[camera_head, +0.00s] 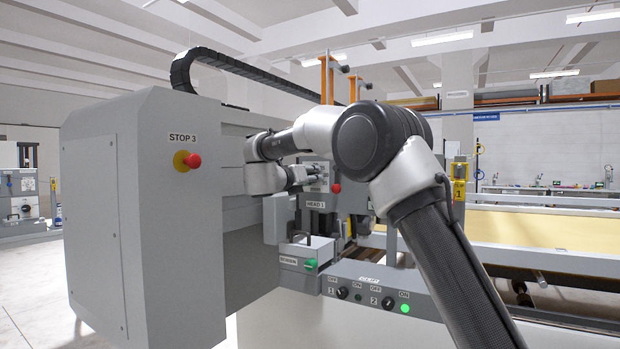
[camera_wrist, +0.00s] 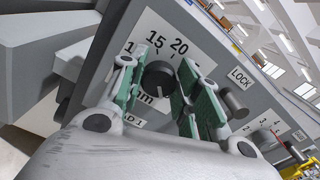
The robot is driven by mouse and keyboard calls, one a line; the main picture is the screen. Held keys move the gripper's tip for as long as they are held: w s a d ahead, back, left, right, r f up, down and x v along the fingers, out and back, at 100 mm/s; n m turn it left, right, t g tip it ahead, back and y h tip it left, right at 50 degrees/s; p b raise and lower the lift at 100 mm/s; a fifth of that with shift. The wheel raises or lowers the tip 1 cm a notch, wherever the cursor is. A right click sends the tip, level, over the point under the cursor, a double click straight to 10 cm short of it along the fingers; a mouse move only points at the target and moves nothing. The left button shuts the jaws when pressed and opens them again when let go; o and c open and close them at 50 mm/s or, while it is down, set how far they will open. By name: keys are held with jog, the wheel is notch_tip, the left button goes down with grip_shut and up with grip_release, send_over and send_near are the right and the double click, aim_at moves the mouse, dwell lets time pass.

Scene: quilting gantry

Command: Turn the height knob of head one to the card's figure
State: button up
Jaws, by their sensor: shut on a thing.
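The height knob (camera_wrist: 158,76) of head one is a round black knob on a white dial plate (camera_wrist: 137,38) marked 15 and 20, with "mm" partly showing below. My gripper (camera_wrist: 160,86) has its green-padded fingers on either side of the knob and is shut on it. The knob's pointer is too small to read, and part of the scale is hidden by the fingers. In the head view my gripper (camera_head: 308,178) reaches the panel above the HEAD 1 label (camera_head: 316,204); my arm hides part of that head. I cannot make out a card with a figure.
A LOCK label (camera_wrist: 240,77) and a grey cylinder (camera_wrist: 234,102) sit right of the dial. A red button (camera_head: 336,188) is close to my gripper. The STOP 3 button (camera_head: 193,160) is on the grey cabinet (camera_head: 150,230). A switch panel (camera_head: 375,292) lies below, its right lamp green.

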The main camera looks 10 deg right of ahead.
jog(key=n, duration=1.8)
jog(key=shift+w+a+f+n, duration=0.1)
jog(key=shift+a+f+n, duration=0.05)
jog(key=shift+f+n, duration=0.25)
dwell(0.4)
jog(key=o, duration=1)
jog(key=shift+r, duration=0.1)
